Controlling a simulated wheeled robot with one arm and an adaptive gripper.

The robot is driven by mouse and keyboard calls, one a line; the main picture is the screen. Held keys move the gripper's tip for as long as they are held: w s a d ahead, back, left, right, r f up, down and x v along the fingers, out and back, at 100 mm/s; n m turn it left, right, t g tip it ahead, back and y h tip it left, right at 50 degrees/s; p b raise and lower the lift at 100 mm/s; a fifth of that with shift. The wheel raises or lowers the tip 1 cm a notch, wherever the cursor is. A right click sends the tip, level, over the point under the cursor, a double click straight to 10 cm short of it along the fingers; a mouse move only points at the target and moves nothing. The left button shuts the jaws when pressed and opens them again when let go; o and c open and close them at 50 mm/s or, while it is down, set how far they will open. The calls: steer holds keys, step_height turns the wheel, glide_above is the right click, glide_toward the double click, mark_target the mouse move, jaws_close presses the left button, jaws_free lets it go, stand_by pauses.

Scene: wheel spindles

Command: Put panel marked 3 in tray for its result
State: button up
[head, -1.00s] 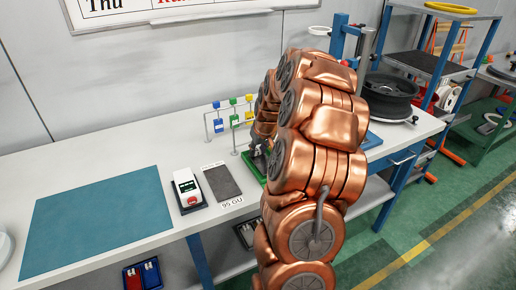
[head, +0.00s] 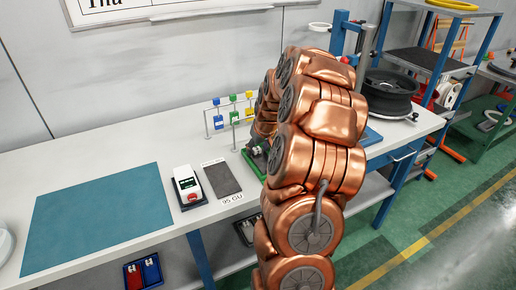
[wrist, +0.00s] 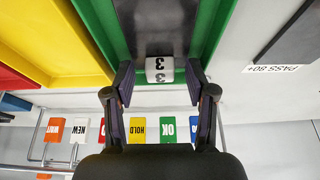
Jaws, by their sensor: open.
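A white block marked 3 (wrist: 159,64) shows in the wrist view at the near end of a green tray (wrist: 203,40). A dark grey surface (wrist: 160,25) lies between the tray's walls behind the block; I cannot tell whether it is the panel's face. My gripper (wrist: 159,80) is open, with one finger on each side of the block and a gap to each. In the head view the green tray (head: 252,163) is mostly hidden behind my arm, and the gripper is hard to make out there.
Yellow (wrist: 50,35) and red (wrist: 14,80) trays stand beside the green one. Hanging tags include HOLD (wrist: 138,130) and OK (wrist: 168,131). A meter (head: 187,186) and a dark plate (head: 222,180) lie left of my arm. The teal mat (head: 97,215) is clear.

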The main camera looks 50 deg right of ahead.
mark_target(264, 162)
steer(key=shift+r, duration=0.15)
steer(key=b+v, duration=0.3)
steer(key=v, duration=0.9)
steer(key=s+a+n+g+y, duration=0.1)
steer(key=s+a, duration=0.2)
steer(key=a, duration=0.8)
steer(key=s+a+n+g+y, duration=0.1)
steer(key=s+a+n, duration=0.1)
steer(key=a, duration=1)
steer(key=s+a+f+g, duration=0.2)
steer(key=s+a, duration=0.4)
steer(key=s, duration=0.4)
steer(key=s+a+f+g, duration=0.2)
steer(key=s+a, duration=0.5)
steer(key=s, duration=0.4)
steer(key=shift+f+n+h, duration=0.3)
steer(key=shift+f+n, duration=0.1)
steer(key=shift+f, duration=0.3)
